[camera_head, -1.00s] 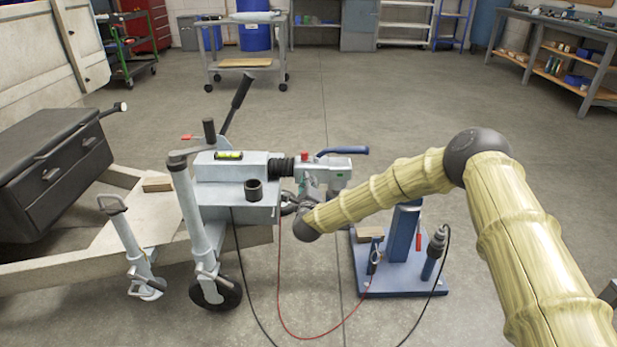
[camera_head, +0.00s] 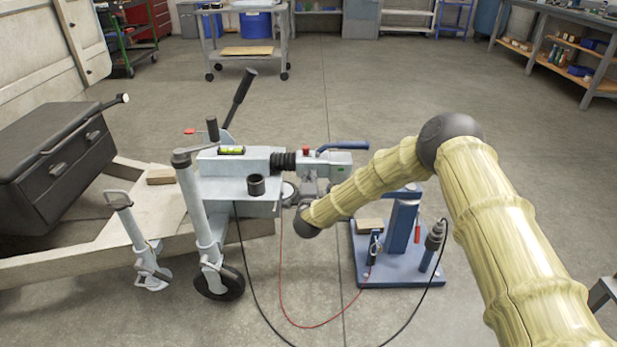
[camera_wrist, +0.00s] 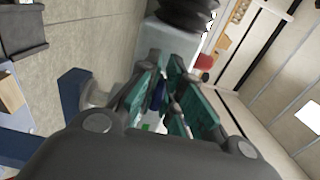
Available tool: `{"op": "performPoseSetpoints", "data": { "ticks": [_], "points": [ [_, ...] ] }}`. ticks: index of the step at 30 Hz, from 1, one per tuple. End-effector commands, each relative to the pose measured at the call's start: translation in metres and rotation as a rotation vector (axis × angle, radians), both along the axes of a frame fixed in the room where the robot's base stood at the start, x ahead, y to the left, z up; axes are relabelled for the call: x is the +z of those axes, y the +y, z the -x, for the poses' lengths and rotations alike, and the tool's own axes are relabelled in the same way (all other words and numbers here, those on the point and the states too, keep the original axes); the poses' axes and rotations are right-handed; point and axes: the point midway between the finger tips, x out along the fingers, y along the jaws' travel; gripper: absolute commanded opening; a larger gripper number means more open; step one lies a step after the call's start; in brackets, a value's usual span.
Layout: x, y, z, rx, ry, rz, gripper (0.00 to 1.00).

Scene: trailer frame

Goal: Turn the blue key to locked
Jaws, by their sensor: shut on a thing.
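The blue key (camera_wrist: 158,96) shows only as a small blue patch between the green finger pads in the wrist view. My gripper (camera_wrist: 172,88) is shut on it, and the pads hide most of it. In the head view my gripper (camera_head: 308,189) is at the near side of the grey coupling head (camera_head: 328,162), below its blue lever handle (camera_head: 343,146). The key is hidden there behind my gripper and wrist. I cannot tell the key's angle or read any lock marking.
A black rubber bellows (camera_head: 284,161) and a red knob (camera_head: 306,150) are close to my gripper. A blue stand (camera_head: 403,228) is just right of the coupling. Red and black cables hang in front.

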Motion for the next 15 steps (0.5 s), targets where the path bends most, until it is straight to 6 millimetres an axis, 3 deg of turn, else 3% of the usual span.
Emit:
{"op": "performPoseSetpoints", "data": {
  "ticks": [12,15],
  "points": [
    [-0.0013,0.0001,0.0005,0.001,0.002,0.007,0.00],
    [-0.0012,0.0001,0.0005,0.001,0.002,0.007,0.23]
  ]
}}
